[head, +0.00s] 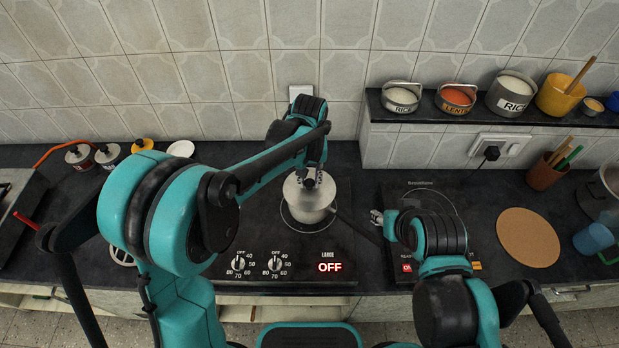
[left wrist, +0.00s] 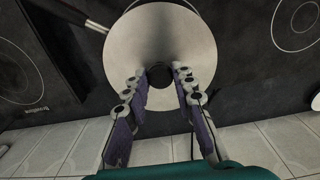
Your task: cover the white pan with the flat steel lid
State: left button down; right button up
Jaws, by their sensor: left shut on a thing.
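The flat steel lid (head: 301,187) is over the pan (head: 309,214), which sits on the left black cooktop with its dark handle pointing to the lower right. I cannot tell whether the lid rests on the rim or is just above it. My left gripper (head: 309,180) is shut on the lid's black knob. In the left wrist view the round lid (left wrist: 150,40) hides the pan's body, and the fingers of the left gripper (left wrist: 164,80) flank the knob (left wrist: 182,71). My right gripper (head: 377,217) is apart to the right; its fingers are too small to read.
The cooktop's panel (head: 272,264) has two knobs and a red OFF display. A second cooktop (head: 430,195) and a round cork mat (head: 528,237) are on the right. A shelf with labelled pots (head: 456,98) is above.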

pick_arm(q)
jog(key=shift+f, duration=0.2)
pick_arm(e)
jog(key=shift+f, duration=0.15)
pick_arm(q)
jog(key=c, duration=1.2)
grip_release()
jog(key=shift+r, duration=0.2)
notch_tip(320, 180, up, 12)
jog(key=shift+f, duration=0.1)
pick_arm(e)
notch_tip(320, 180, down, 3)
jog(key=b, duration=0.3)
jog(key=shift+r, duration=0.2)
notch_tip(320, 180, down, 2)
jog(key=shift+f+b, duration=0.15)
jog(key=shift+b, duration=0.9)
pick_arm(q)
jog(key=s+a+f+t, duration=0.2)
jog(key=s+a, duration=0.3)
jog(key=a, duration=0.1)
jog(key=s+a+f+t, duration=0.2)
jog(key=s+a+f, duration=0.1)
jog(key=s+a, duration=0.3)
jog(key=s+a+f+t, duration=0.3)
jog(key=s+a, duration=0.2)
jog(key=shift+s+a, duration=0.3)
jog(key=shift+a, duration=0.1)
